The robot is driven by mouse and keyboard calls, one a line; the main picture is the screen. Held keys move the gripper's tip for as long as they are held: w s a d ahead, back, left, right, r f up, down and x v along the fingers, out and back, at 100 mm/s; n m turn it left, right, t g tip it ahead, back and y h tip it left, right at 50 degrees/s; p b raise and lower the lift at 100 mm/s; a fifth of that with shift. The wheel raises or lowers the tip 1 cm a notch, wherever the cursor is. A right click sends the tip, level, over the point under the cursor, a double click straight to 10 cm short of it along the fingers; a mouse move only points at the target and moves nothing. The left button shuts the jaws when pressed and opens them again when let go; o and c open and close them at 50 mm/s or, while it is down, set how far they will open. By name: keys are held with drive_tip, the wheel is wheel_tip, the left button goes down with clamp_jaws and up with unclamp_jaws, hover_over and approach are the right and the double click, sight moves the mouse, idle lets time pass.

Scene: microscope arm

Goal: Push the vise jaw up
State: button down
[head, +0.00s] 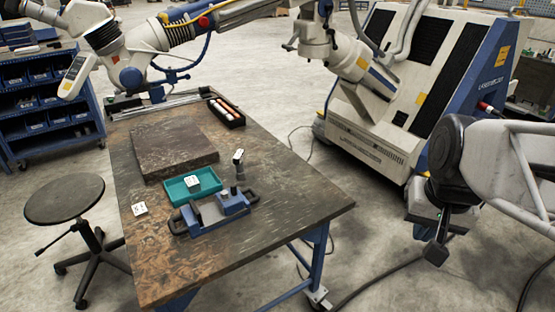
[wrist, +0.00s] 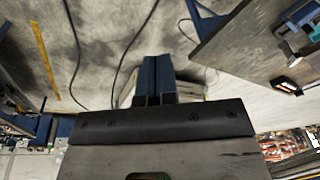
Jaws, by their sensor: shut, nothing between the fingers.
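The vise (head: 208,216) lies on the wooden workbench (head: 270,225) near its front right part. It has a blue body with a grey flat bed and dark handles at both ends. Its blue jaw block (head: 233,203) sits toward the right end of the bed. A dark upright piece with a pale top (head: 238,165) stands just behind it. My gripper (head: 437,252) hangs off to the right of the bench, far from the vise and touching nothing. It is shut and empty. In the wrist view its blue fingers (wrist: 155,78) are together. The vise cannot be made out clearly there.
A thick dark slab (head: 175,148) and a black box of tubes (head: 227,112) stand farther back. The bench's right end is clear.

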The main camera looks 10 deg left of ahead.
drive_tip(key=w+a+f+m+g+y, duration=0.1)
drive_tip(key=w+a+m, duration=0.1)
drive_tip(key=w+a, duration=0.75)
drive_tip(key=w+a+f+m+g+y, duration=0.1)
drive_tip(key=w+a+f+m+g, duration=0.1)
drive_tip(key=w+a, duration=0.8)
drive_tip(key=w+a+f+m+g, duration=0.2)
drive_tip(key=w+a+f+m, duration=0.1)
drive_tip(key=w+a+f, duration=1.1)
drive_tip(key=w+a, duration=0.3)
drive_tip(key=a, duration=0.1)
drive_tip(key=shift+a+m, duration=0.15)
drive_tip(key=shift+m, duration=0.15)
drive_tip(key=shift+f, duration=0.2)
